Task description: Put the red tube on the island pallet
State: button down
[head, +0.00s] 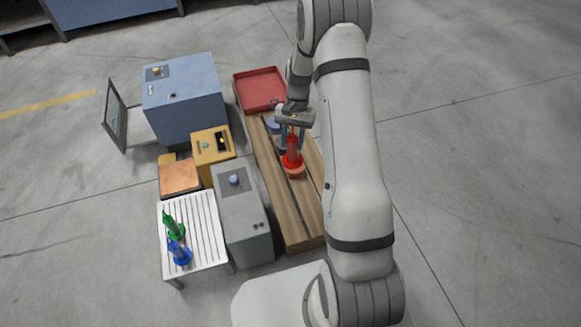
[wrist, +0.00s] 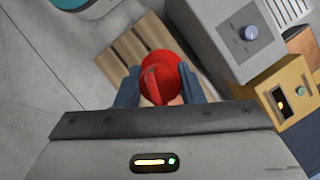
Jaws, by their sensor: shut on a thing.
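The red tube (head: 291,160), with a wide round base, is upright between the fingers of my gripper (head: 290,142). In the wrist view the red tube (wrist: 160,78) sits between the two blue-grey fingers of my gripper (wrist: 158,88), which is shut on it. The wooden slatted pallet (head: 275,195) lies under it; the pallet planks also show in the wrist view (wrist: 125,60). An orange round patch (head: 296,173) shows just below the tube base. I cannot tell whether the base touches it.
A red tray (head: 258,88) is at the pallet's far end. A grey box (head: 243,215), a yellow box (head: 212,146) and a blue cabinet (head: 185,105) with an open door stand left. A white slatted table (head: 205,222) holds green (head: 174,229) and blue (head: 180,254) tubes. The near pallet is clear.

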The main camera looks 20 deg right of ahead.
jog(key=s+d+f+m+t+y, duration=0.1)
jog(key=s+d+f+m+t, duration=0.2)
jog(key=d+f+m, duration=0.55)
jog(key=s+d+f+m+t+y, duration=0.15)
jog(key=s+d+f+m, duration=0.35)
jog(key=f, duration=0.6)
notch_tip(320, 180, down, 9)
jog(key=w+a+m+b, duration=0.1)
jog(key=w+b, duration=0.1)
jog(key=b, duration=0.1)
jog(key=shift+w+f, duration=0.2)
jog(key=shift+a+t+h, duration=0.1)
jog(key=shift+t+h, duration=0.15)
jog(key=shift+f, duration=0.2)
jog(key=c, duration=0.9)
grip_release()
jog(key=shift+r, duration=0.1)
jog(key=shift+c, duration=0.2)
